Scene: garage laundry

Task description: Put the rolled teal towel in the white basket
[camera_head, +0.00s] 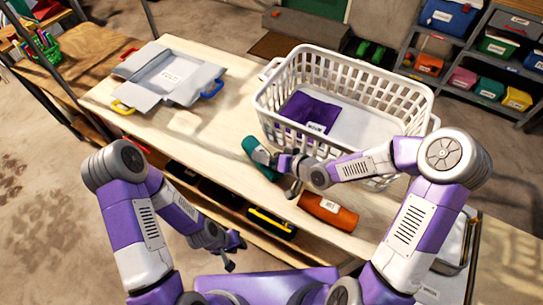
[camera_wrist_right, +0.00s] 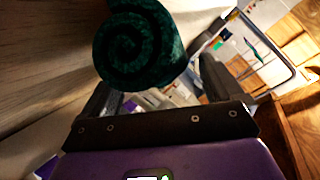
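The rolled teal towel (camera_head: 259,150) lies on the wooden table in front of the white basket (camera_head: 345,63). Its spiral end (camera_wrist_right: 140,45) fills the upper middle of the right wrist view. My right gripper (camera_head: 276,172) is at the towel's near right end, fingers apart. In the wrist view the towel end shows ahead of the fingers (camera_wrist_right: 158,88), with a gap to the right finger. The basket holds a folded purple towel (camera_head: 310,108) with a white label. My left gripper (camera_head: 236,254) is low before the table's front edge, open and empty.
A rolled orange towel (camera_head: 328,211) lies right of my right gripper, near the table's front edge. A grey open box (camera_head: 172,77) with coloured handles stands at the table's left. The tabletop between box and basket is clear. Shelves with bins stand behind.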

